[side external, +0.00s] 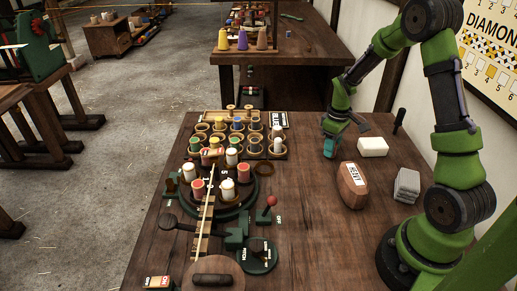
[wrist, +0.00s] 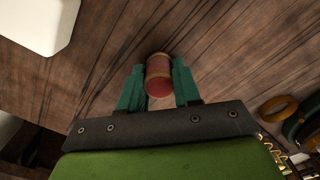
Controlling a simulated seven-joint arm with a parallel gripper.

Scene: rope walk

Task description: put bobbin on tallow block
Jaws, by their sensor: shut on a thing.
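My gripper (side external: 330,151) is shut on a red bobbin with paler ends. The bobbin (wrist: 158,75) shows between the two green fingers (wrist: 159,88) in the wrist view; in the side view it cannot be made out. The tallow block, a white rounded slab (side external: 373,146), lies on the table just right of my gripper in the side view. In the wrist view the white block (wrist: 38,22) is at the top left, apart from the bobbin. Its visible top is bare.
A brown block marked HEAVY (side external: 352,186) and a grey stack (side external: 407,185) stand nearby. A bobbin rack (side external: 222,153) and a round turntable with bobbins (side external: 241,207) are to the left. A red-knobbed lever (side external: 271,201) stands near them. The table's front right is clear.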

